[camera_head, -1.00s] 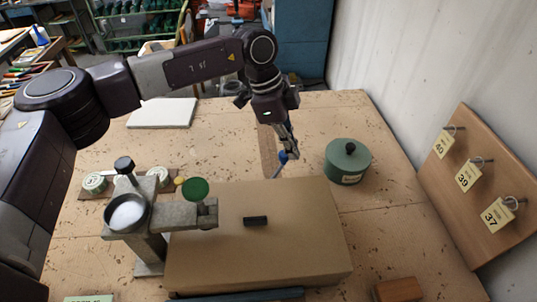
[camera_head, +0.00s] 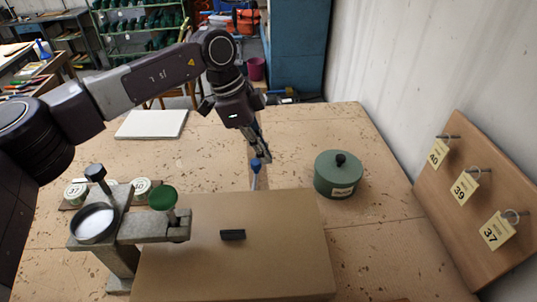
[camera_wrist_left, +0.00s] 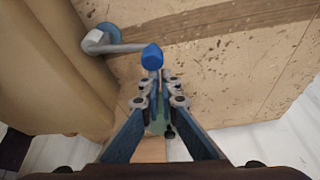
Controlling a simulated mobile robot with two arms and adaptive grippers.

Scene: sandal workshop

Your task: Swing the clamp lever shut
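The clamp lever (camera_head: 255,175) is a thin grey handle with a blue knob, standing at the back edge of a large tan box (camera_head: 285,230). In the left wrist view, the lever (camera_wrist_left: 122,47) runs from a round blue pivot at upper left to its blue knob. My left gripper (camera_head: 261,155) is at the knob's right side in the head view, touching or nearly so. In the left wrist view, my left gripper (camera_wrist_left: 160,80) has its fingers close together, seemingly shut, with the knob just beyond the tips, not between them. My right gripper is not in view.
A green lidded pot (camera_head: 338,177) stands to the right of the lever. A grey stand (camera_head: 120,240) with a white-filled cup and a green knob is at left. A key board (camera_head: 470,210) leans on the right wall. The table behind the box is mostly clear.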

